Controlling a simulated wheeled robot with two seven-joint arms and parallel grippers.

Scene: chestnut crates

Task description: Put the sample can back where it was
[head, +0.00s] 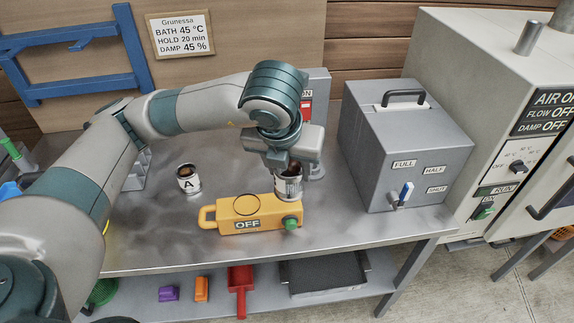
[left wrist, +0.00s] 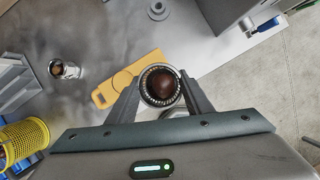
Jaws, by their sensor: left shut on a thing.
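My left gripper (head: 289,172) is shut on a sample can (head: 289,189), a pale metal can with a dark brown round thing in its mouth. In the left wrist view the can (left wrist: 145,92) sits upright between both fingers. The device reads OFF and has a round outline on top. A second can marked A (head: 188,181) stands on the bench to the left. My right gripper is not in view.
A grey box (head: 400,150) marked FULL and HALF stands right on the steel bench (head: 150,240). Beyond it is a large cabinet (head: 480,80). A blue frame (head: 75,58) hangs behind. A yellow mesh basket (left wrist: 25,140) shows in the left wrist view. The bench's front left is clear.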

